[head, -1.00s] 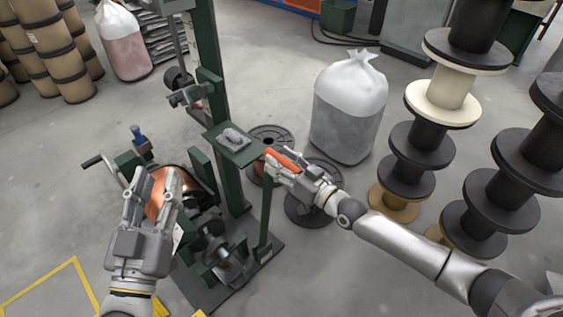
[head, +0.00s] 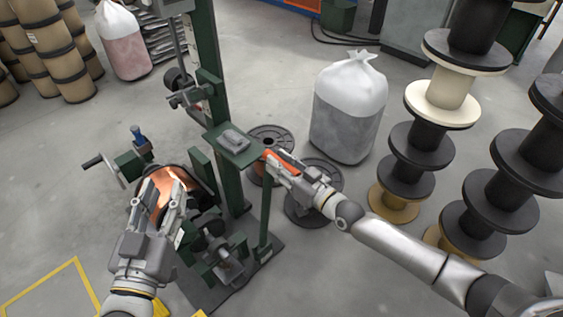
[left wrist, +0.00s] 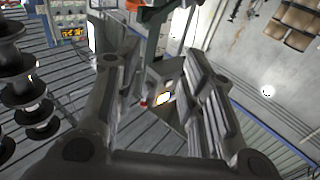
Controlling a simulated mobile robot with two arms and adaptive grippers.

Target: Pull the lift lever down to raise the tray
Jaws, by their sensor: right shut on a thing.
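The lift lever's orange grip (head: 281,157) sticks out at the right of the green machine. My right gripper (head: 279,162) is shut on it, and its fingers hide part of the grip. A small flat green tray (head: 246,157) sits beside the machine's post, left of the lever, with a grey block (head: 234,138) on it. My left gripper (head: 167,189) is open, with its fingers apart in front of the copper spool (head: 176,184). In the left wrist view, the two fingers (left wrist: 152,62) are apart with nothing gripped between them.
The machine's green post (head: 210,75) rises left of the tray. A hand crank (head: 93,161) juts out at left. A clear bag (head: 347,115) and stacked spools (head: 415,150) stand at right. Dark reels (head: 312,207) lie behind my right gripper.

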